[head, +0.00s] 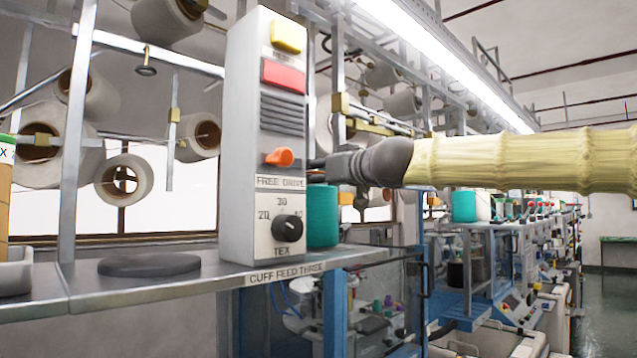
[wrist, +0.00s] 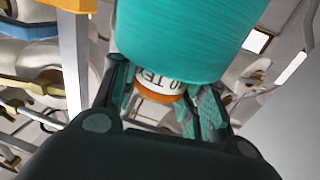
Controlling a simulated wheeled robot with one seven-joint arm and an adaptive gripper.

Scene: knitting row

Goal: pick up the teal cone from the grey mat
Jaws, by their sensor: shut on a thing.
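The teal cone (head: 322,215) shows in the head view just right of the grey control box, which hides its left part. In the wrist view the teal cone (wrist: 190,38) fills the top middle, its narrow end with a white label and orange band between the fingers. My gripper (wrist: 165,100) is shut on that end. In the head view the box hides most of the fingers. I cannot tell whether the cone's base touches the shelf. A round dark grey mat (head: 148,265) lies bare on the shelf left of the box.
The tall control box (head: 265,140) with an orange lever and a knob stands close beside the cone. The metal shelf (head: 205,277) ends at a front edge below. White yarn spools (head: 125,178) hang at left. Another teal cone (head: 464,207) stands farther back among blue machines.

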